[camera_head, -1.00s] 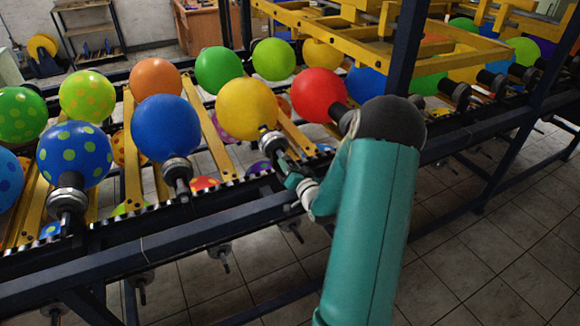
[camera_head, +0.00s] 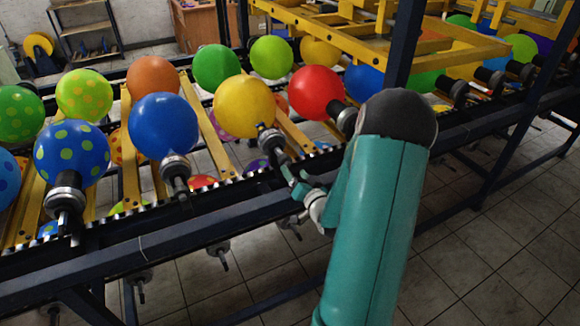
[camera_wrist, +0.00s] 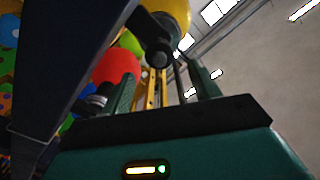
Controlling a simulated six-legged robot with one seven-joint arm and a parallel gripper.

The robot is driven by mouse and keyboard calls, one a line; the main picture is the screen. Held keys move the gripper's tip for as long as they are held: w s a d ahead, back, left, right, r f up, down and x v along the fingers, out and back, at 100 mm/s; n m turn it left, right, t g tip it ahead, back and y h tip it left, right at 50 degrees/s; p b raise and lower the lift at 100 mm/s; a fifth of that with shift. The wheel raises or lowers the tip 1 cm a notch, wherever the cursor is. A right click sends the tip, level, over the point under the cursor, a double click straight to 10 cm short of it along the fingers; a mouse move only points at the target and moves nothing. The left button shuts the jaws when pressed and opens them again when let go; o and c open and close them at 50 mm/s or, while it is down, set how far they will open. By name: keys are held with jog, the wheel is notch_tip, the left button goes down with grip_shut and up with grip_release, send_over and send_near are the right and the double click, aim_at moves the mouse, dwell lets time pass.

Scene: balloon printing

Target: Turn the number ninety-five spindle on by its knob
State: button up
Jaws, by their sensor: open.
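No number can be read on any spindle, so I cannot tell which is ninety-five. The spindle nearest my gripper (camera_head: 297,184) is a dark, capped one (camera_head: 272,142) that carries the yellow balloon (camera_head: 244,106). My gripper is at the lower, near end of this spindle, just over the machine's front rail. In the wrist view my gripper (camera_wrist: 162,86) is open, its two green fingers apart. The dark end of a spindle (camera_wrist: 158,54) shows between and beyond them, with a yellow balloon (camera_wrist: 172,10) behind it. Whether the fingers touch it, I cannot tell.
To the left are spindles with a blue balloon (camera_head: 164,125) and a dotted blue balloon (camera_head: 72,152). A dark front rail (camera_head: 180,235) and an upright post (camera_head: 404,45) stand close. Tiled floor is open in front.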

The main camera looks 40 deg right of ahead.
jog(key=v, duration=0.8)
jog(key=shift+a, duration=0.1)
jog(key=w+a+r+n+g, duration=0.6)
jog(key=a+r+g, duration=0.1)
jog(key=a+r, duration=0.45)
jog(key=s+a+r+n+g+y, duration=0.2)
jog(key=s+a+r, duration=0.1)
jog(key=s+a, duration=0.4)
jog(key=s+a+r+n+g+y, duration=0.2)
jog(key=s+a, duration=0.6)
jog(key=a, duration=0.5)
notch_tip(320, 180, up, 2)
jog(key=shift+s+a+r+g+y, duration=0.15)
jog(key=shift+s+a+g+y, duration=0.05)
jog(key=shift+a+g+y, duration=0.25)
